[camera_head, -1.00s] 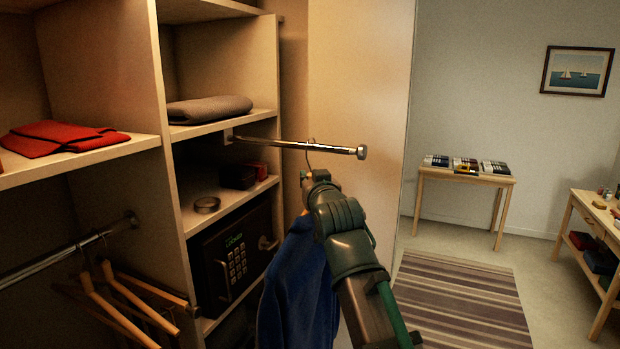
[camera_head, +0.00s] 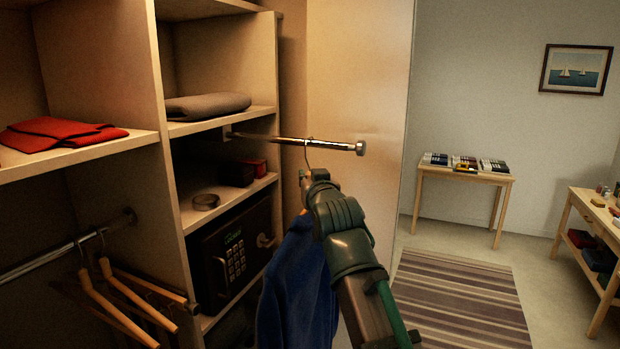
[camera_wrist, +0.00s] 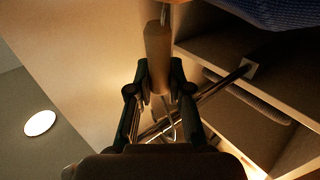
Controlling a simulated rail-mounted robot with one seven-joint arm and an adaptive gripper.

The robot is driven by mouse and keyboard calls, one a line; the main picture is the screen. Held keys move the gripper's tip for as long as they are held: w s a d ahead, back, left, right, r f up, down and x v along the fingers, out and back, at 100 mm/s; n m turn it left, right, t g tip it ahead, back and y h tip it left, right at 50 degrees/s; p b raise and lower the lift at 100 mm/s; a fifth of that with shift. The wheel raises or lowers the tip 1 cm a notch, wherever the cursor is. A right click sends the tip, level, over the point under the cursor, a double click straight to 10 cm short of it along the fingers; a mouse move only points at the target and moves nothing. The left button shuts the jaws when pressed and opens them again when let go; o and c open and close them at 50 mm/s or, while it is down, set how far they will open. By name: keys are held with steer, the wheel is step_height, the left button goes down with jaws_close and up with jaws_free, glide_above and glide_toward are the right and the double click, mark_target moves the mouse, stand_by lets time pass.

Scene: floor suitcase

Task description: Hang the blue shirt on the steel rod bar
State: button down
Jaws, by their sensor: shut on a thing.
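The blue shirt (camera_head: 296,293) hangs below my gripper (camera_head: 318,181) in the head view, partly behind my arm. Its edge shows at the top right of the wrist view (camera_wrist: 270,12). My gripper is shut on the wooden hanger (camera_wrist: 157,58) that carries the shirt. The thin metal hanger hook (camera_head: 307,158) rises from my gripper to the steel rod bar (camera_head: 335,146). Its top overlaps the rod near the free end; I cannot tell whether it rests on the rod. The rod also crosses behind my fingers in the wrist view (camera_wrist: 222,87).
A shelf with a folded grey cloth (camera_head: 207,106) is left of the rod. Below are small boxes (camera_head: 237,174) and a safe (camera_head: 232,256). A lower rail (camera_head: 52,263) holds empty wooden hangers (camera_head: 122,298). A pale panel (camera_head: 362,90) stands behind the rod.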

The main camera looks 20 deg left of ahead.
steer(key=c, duration=1)
jaws_free()
